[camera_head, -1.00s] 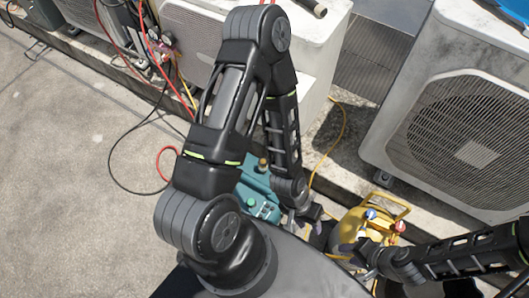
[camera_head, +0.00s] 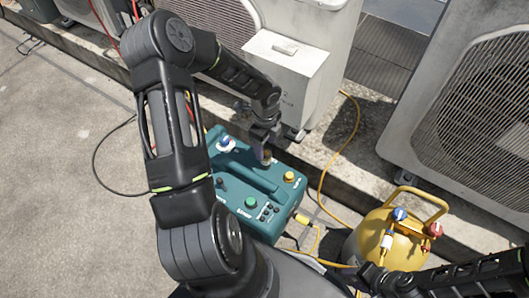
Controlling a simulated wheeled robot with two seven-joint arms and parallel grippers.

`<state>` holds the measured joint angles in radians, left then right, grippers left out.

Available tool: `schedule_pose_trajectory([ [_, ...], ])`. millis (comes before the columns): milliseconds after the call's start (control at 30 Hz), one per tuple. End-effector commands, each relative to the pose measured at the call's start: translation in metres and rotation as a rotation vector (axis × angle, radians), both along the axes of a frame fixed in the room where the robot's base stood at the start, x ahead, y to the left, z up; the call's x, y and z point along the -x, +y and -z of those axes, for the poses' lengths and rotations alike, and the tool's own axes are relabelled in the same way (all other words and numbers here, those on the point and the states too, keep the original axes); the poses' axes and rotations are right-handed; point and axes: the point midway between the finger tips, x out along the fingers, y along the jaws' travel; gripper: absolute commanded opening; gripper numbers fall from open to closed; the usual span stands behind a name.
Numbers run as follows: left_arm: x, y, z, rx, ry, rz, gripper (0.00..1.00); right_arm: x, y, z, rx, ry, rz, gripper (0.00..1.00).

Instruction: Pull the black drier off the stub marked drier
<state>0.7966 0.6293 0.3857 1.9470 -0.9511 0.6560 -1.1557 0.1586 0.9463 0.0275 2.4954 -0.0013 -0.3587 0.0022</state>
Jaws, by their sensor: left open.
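A teal machine (camera_head: 235,172) with a handle stands on the ground in the middle. Its top carries a blue-and-white fitting (camera_head: 226,143), a yellow knob (camera_head: 289,177), a green button (camera_head: 251,202) and a small black knob (camera_head: 220,182). My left gripper (camera_head: 265,153) is open, pointing down at the machine's far edge. A small brownish fitting shows at its fingertips; I cannot tell whether they touch it. I cannot make out the black drier or the drier marking. My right gripper (camera_head: 368,277) is low by the yellow cylinder (camera_head: 398,250); its fingers are not clear.
The yellow cylinder has a handle and blue and red valves. A yellow hose (camera_head: 341,150) runs along the ground beside the kerb. White condenser units (camera_head: 470,110) stand at the back and right. Open concrete (camera_head: 60,190) lies to the left.

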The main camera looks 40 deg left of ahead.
Motion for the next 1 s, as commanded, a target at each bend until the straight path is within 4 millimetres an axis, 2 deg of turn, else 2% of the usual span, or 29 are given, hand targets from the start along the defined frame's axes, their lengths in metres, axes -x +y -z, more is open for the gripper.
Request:
schedule_pose_trajectory([
  [100,0.000,0.006,-0.001,-0.014,0.003,0.017,0.60,0.000,0.000,0.001,0.000,-0.001,0.000,0.36],
  [467,0.000,0.005,0.004,-0.011,0.003,0.014,0.60,0.000,0.000,0.003,0.000,-0.001,0.000,0.36],
  [1000,0.000,0.004,0.072,-0.009,0.002,0.013,0.60,-0.006,-0.006,0.027,0.009,-0.010,0.014,0.36],
])
